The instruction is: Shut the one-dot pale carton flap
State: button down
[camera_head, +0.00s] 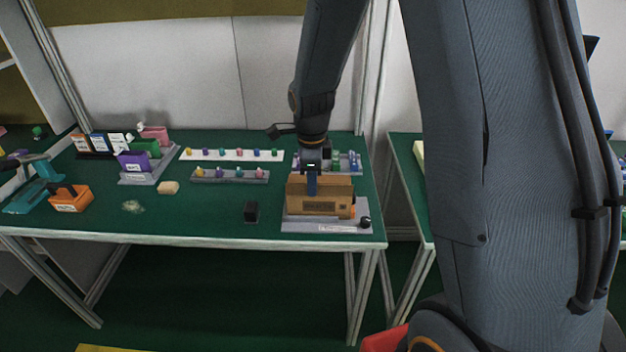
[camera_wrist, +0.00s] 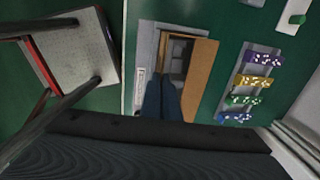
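A brown carton (camera_head: 318,204) stands on a grey plate near the right end of the green table, with dark print on its front. In the wrist view its dark inside (camera_wrist: 179,50) shows, so it is open. A tan flap (camera_wrist: 201,68) stands out along its right side there. I cannot make out any dots on it. My gripper (camera_head: 312,193) points down at the carton and hides part of it. In the wrist view its two blue fingers (camera_wrist: 161,76) lie close together at the carton's near end, with nothing seen between them. Contact cannot be told.
The grey plate (camera_head: 300,228) has a black knob (camera_head: 365,219) at its right front corner. A small black block (camera_head: 251,211) stands to the left. Trays of coloured pieces (camera_head: 230,175) lie behind. An orange box (camera_head: 70,200) is far left. The table's middle front is mostly clear.

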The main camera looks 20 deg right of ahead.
jog(key=shift+w+d+r+g+y+p, duration=0.15)
jog(key=shift+w+g+y+p, duration=0.2)
jog(key=shift+g+p, duration=0.65)
jog(key=shift+w+d+f+g+y, duration=0.1)
jog(key=shift+w+f+g+y, duration=0.15)
jog(key=shift+g, duration=0.35)
jog(key=shift+w+d+f+g+y, duration=0.1)
jog(key=shift+w+g, duration=0.15)
jog(key=shift+g, duration=0.35)
jog(key=g+b, duration=0.1)
jog(key=w+g+y+b, duration=0.1)
jog(key=g, duration=0.1)
jog(key=shift+f+b, duration=0.3)
jog(key=shift+b, duration=0.1)
jog(key=shift+w+d+f+g+y+b, duration=0.15)
jog(key=shift+g+y+b, duration=0.25)
jog(key=shift+g+b, duration=0.75)
jog(key=c, duration=2.5)
grip_release()
